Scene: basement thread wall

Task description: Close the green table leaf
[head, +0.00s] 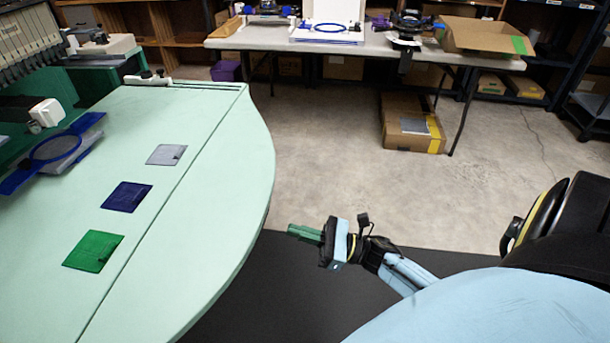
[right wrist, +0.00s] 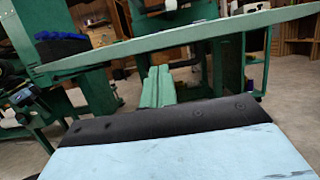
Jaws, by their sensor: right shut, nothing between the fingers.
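The pale green table (head: 150,120) fills the left of the head view. Its leaf (head: 228,165) is the curved strip right of a long straight seam, and it looks about level with the rest of the top. In the right wrist view the tabletop (right wrist: 180,38) is a thin slanted band seen nearly edge-on. My right gripper (head: 291,230) is shut and empty, to the right of the leaf's curved edge and apart from it. Its green fingers also show in the right wrist view (right wrist: 157,82), pointing below the band. My left gripper is not in view.
Grey, blue and green fabric squares (head: 93,251) lie on the table left of the seam. A blue hoop (head: 55,148) and a machine are further left. A grey table (head: 290,45) stands behind, with cardboard boxes (head: 410,125) beneath. The concrete floor between is clear; a dark mat (head: 290,300) lies nearby.

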